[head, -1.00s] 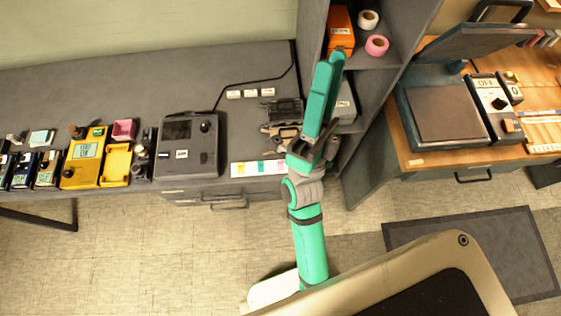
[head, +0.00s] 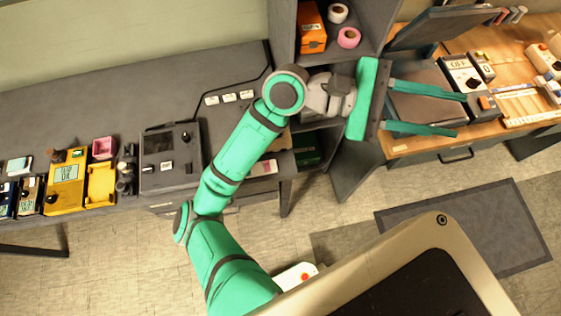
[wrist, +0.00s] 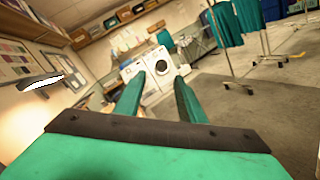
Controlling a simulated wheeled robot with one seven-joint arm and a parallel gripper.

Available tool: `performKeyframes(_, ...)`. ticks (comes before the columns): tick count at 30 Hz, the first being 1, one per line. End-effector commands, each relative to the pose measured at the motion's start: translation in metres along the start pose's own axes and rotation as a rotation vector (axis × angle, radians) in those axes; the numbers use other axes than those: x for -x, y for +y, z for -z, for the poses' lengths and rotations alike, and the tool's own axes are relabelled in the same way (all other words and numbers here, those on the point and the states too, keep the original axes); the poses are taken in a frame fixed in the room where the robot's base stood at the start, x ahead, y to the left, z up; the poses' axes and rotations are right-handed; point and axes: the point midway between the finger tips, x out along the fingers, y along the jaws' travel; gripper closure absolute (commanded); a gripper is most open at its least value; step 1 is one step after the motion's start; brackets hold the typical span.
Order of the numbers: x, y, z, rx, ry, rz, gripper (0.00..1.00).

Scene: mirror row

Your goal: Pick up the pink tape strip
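A white card (head: 255,170) lies at the front edge of the grey desk, mostly hidden behind my arm in the head view. A small pink patch, the pink tape strip (head: 266,167), seems to show at its right end, too small to tell clearly. My gripper (head: 461,115) is open and empty, with its two green fingers spread apart. It points right, in front of the wooden bench, well to the right of the card. In the wrist view the open fingers (wrist: 160,76) point across the room, with no strip in sight.
A pink tape roll (head: 349,38) and an orange box (head: 312,30) stand on the grey shelf. A grey device (head: 171,158) and a yellow meter (head: 65,183) stand on the desk. The wooden bench (head: 510,60) carries an OFF-labelled device (head: 460,75).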

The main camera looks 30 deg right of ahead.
Motion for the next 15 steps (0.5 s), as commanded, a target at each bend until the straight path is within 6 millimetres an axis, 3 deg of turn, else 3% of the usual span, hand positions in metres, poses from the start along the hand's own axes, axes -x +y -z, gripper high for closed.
performKeyframes(4,0.01,-0.026,0.046,-0.122,0.206,0.17,0.64)
performKeyframes(8,0.033,-0.049,0.088,-0.215,0.373,0.329,0.64)
performKeyframes(11,0.062,-0.066,0.118,-0.275,0.496,0.462,0.64)
performKeyframes(15,0.116,-0.088,0.154,-0.342,0.659,0.661,0.64)
